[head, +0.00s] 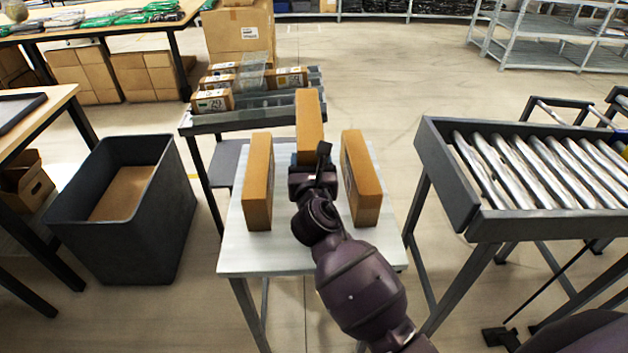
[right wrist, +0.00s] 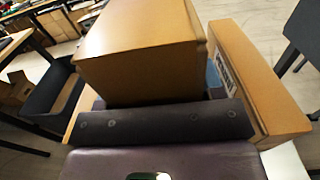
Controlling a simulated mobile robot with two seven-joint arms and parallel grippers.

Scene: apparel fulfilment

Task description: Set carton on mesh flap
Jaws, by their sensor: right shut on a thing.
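My right gripper (head: 313,170) is shut on a brown carton (head: 309,122), which stands upright over the far part of a small light table. The held carton (right wrist: 140,55) fills the middle of the right wrist view; its lower edge is hidden behind the gripper, so I cannot tell whether it touches the table. A second carton (head: 258,180) stands on the table to the left and a third carton (head: 361,178) to the right, both apart from the gripper. I cannot make out a mesh flap for certain. My left gripper is not in view.
The light table (head: 290,255) has bare room at its front. A roller rack (head: 270,112) with several labelled boxes stands behind it. A dark bin (head: 128,225) is at left, a roller conveyor (head: 470,205) at right. Open floor lies behind.

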